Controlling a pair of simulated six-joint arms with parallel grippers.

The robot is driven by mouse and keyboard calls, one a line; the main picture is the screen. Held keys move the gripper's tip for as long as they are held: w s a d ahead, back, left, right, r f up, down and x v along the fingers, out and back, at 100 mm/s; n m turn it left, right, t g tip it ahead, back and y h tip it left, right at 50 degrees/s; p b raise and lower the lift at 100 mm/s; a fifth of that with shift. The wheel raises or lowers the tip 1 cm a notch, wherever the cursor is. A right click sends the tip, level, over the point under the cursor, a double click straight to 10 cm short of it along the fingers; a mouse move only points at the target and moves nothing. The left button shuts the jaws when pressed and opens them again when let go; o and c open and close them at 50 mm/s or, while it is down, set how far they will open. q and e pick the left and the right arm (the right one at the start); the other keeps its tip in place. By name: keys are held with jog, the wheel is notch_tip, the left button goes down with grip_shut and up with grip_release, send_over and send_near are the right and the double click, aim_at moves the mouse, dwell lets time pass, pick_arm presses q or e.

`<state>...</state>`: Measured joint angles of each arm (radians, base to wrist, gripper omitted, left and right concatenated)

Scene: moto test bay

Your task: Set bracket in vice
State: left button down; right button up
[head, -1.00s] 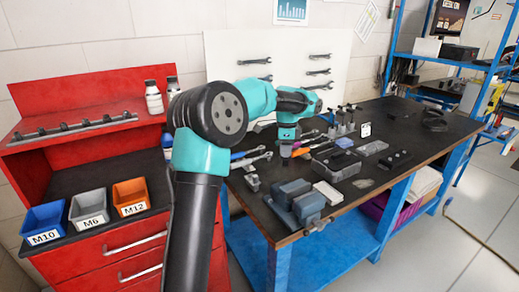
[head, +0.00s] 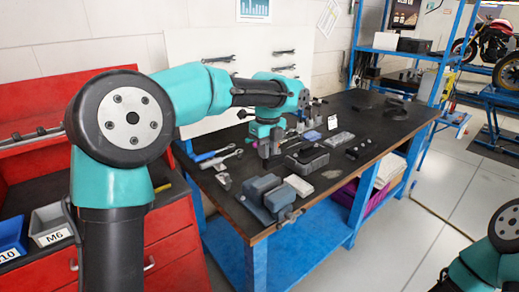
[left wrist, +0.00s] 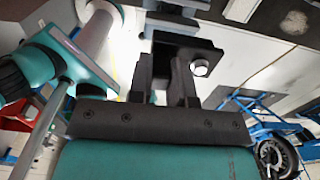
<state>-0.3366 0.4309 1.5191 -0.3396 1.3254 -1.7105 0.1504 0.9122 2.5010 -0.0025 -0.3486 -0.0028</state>
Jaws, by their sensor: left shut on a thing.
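My left gripper (head: 268,157) is over the workbench, behind the vice and above its far edge in the head view. In the left wrist view its two dark fingers (left wrist: 175,88) are shut on a dark bracket (left wrist: 185,45), a plate with a pale round hole or bolt showing on its right part. The bracket is hard to tell from the fingers in the head view. The blue-grey vice (head: 262,188) sits at the bench's near edge, apart from the gripper. Its jaw gap is too small to judge. My right gripper is not in view; only part of that arm shows at lower right.
A red cabinet (head: 178,232) with bins stands left. The bench's far right has free room.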

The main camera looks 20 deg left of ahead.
aim_at(267, 168)
pick_arm(q)
jog(key=shift+f, duration=0.15)
jog(key=shift+f, duration=3.15)
jog(key=shift+f, duration=2.15)
jog(key=c, duration=1)
grip_release()
jog(key=shift+o, duration=0.2)
notch_tip(267, 168, up, 17)
jog(key=shift+r, duration=0.2)
